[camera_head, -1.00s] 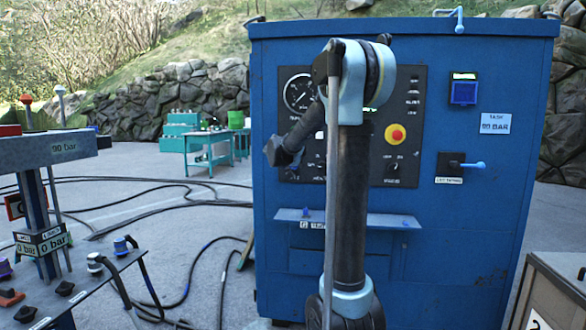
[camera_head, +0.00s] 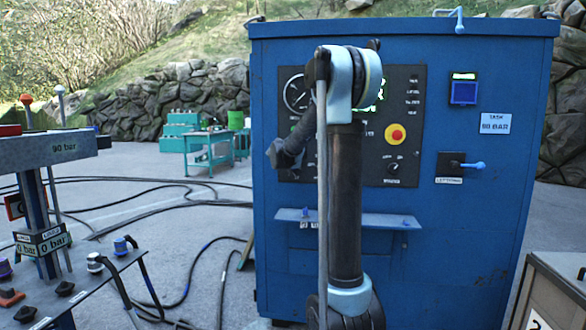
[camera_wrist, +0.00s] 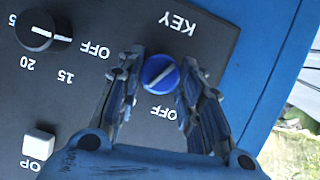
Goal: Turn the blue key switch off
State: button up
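The blue key switch (camera_wrist: 159,73) is a round blue knob with a white line across it, on the dark panel in the wrist view. The word KEY stands upside down above it and OFF below it. Its white line runs slanted from lower left to upper right. My gripper (camera_wrist: 160,68) is open, with one finger on each side of the knob. A small gap shows on both sides, so I see no grip. In the head view my arm stands in front of the control panel (camera_head: 406,105) and hides part of it; I cannot make out the key switch there.
A black knob (camera_wrist: 43,31) with numbers and a pale square button (camera_wrist: 38,145) share the panel. The blue cabinet (camera_head: 480,220) also carries a red emergency button (camera_head: 396,134), a black-and-blue lever switch (camera_head: 460,165) and a small shelf (camera_head: 390,220).

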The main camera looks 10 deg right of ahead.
jog(key=shift+a+n+h, duration=0.1)
jog(key=shift+n+h, duration=0.2)
jog(key=n+h, duration=0.2)
jog(key=n, duration=0.1)
jog(key=shift+w+a+f, duration=0.1)
jog(key=shift+a, duration=0.1)
jog(key=n+h, duration=0.1)
jog(key=n, duration=0.1)
jog(key=n+h, duration=0.2)
jog(key=n, duration=0.1)
jog(key=shift+a+f, duration=0.2)
dwell(0.8)
jog(key=o, duration=1.1)
jog(key=shift+c, duration=0.2)
